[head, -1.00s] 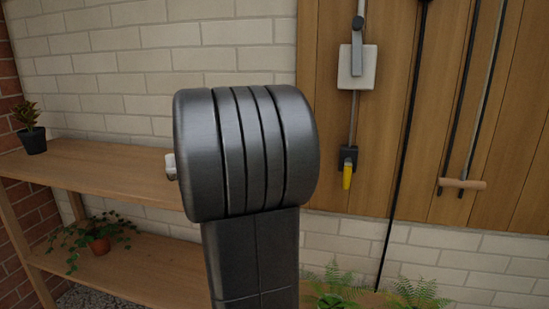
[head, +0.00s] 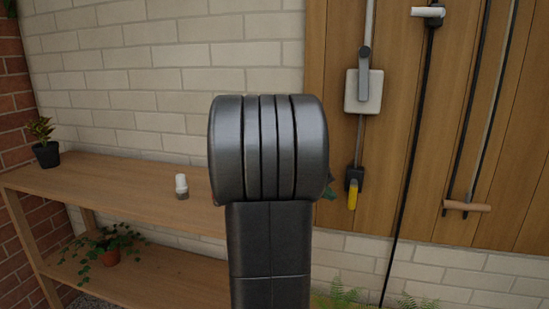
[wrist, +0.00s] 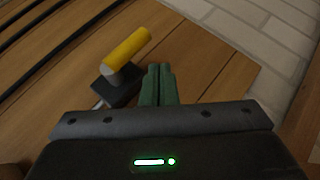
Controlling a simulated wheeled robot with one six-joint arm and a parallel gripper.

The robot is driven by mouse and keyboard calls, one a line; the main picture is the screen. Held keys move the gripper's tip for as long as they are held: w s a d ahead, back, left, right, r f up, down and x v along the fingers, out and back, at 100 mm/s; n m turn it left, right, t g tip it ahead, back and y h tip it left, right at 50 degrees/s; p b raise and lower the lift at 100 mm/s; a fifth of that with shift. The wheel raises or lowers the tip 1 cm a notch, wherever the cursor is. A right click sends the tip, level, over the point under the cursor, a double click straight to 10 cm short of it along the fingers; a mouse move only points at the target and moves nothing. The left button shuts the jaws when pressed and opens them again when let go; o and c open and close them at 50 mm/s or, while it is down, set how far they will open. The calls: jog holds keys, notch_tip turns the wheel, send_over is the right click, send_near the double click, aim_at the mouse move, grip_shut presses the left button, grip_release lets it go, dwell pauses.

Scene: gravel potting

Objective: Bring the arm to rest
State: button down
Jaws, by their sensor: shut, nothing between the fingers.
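My gripper (wrist: 159,72) shows in the wrist view with its two green fingers together and nothing between them. It faces the wooden wall panel (wrist: 205,65). A yellow-handled lever on a dark block (wrist: 118,88) is just left of the fingers in that view; I cannot tell how far apart they are. In the head view my dark arm stands upright in the middle and hides nearly all of the gripper. The yellow handle (head: 352,195) hangs low on the wall panel, right of my arm.
A wooden shelf (head: 110,185) on the left holds a dark potted plant (head: 46,153) and a small white-topped container (head: 182,187). A trailing plant (head: 107,253) sits on the lower shelf. A white switch box (head: 363,91) and long-handled tools hang on the panel.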

jog(key=r+m+y+p, duration=0.1)
jog(key=p, duration=0.5)
jog(key=d+r+m+y+p, duration=0.1)
jog(key=r+y+p, duration=0.1)
jog(key=p, duration=0.3)
jog(key=d+r+t+y+p, duration=0.1)
jog(key=r+y+p, duration=0.1)
jog(key=p, duration=0.4)
jog(key=shift+w+r+m+p, duration=0.15)
jog(key=shift+w+m+p, duration=0.2)
jog(key=shift+w+m, duration=0.05)
jog(key=shift+s, duration=0.1)
